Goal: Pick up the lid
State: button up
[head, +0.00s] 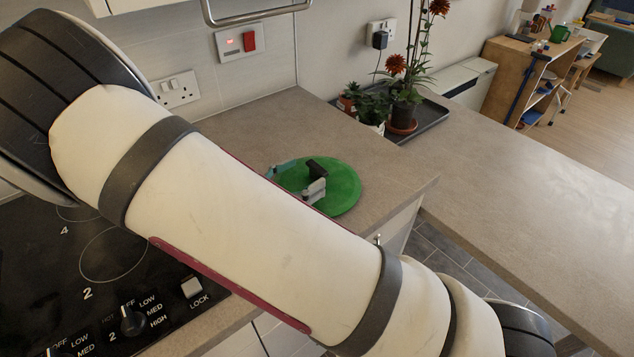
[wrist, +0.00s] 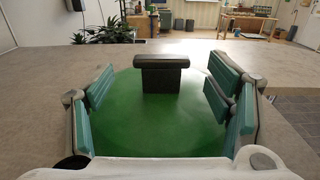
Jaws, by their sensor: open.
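The lid is a round green disc (head: 345,188) with a black T-shaped handle, lying flat on the grey counter in the head view. In the wrist view the green lid (wrist: 135,118) fills the middle, with its dark handle (wrist: 161,72) standing up from it. My gripper (wrist: 165,100) is open, with one teal-padded finger on each side of the handle. The handle is a little beyond the fingers, and there is a gap on both sides. In the head view my arm hides the left part of the lid and most of my gripper (head: 298,180).
Potted plants (head: 404,115) stand on a dark tray (head: 430,122) at the back of the counter. A black hob (head: 110,275) is at the left. Wall sockets (head: 176,89) are behind. The counter (head: 525,190) to the right is clear.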

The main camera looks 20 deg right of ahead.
aim_at(317, 177)
jog(key=x, duration=0.2)
jog(key=shift+w+d, duration=0.1)
jog(key=shift+d, duration=0.3)
jog(key=c, duration=1.7)
